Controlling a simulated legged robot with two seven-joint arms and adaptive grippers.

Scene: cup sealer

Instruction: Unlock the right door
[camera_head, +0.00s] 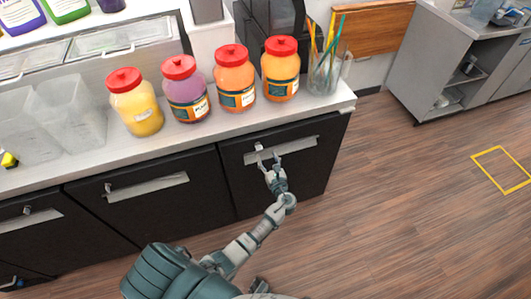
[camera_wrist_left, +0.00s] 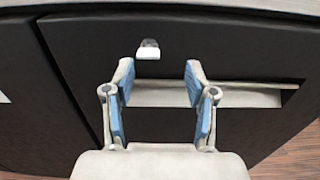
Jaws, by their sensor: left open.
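The right door (camera_head: 302,182) is the dark cabinet front at the right end of the counter, and it is shut. A long light handle (camera_head: 300,148) runs across its upper part. A small lock (camera_head: 258,146) sits above the handle's left end; in the left wrist view the lock (camera_wrist_left: 148,50) is a pale knob with a grey top. My left gripper (camera_head: 268,160) is open and empty in front of the handle's left part. In the left wrist view its fingers (camera_wrist_left: 157,85) stand apart, just below the lock, with nothing between them. My right gripper is out of view.
Another dark door (camera_head: 150,210) with its own handle and lock is to the left. Several jars with red lids, such as the orange one (camera_head: 235,80), and a glass of straws (camera_head: 325,72) stand on the counter above.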

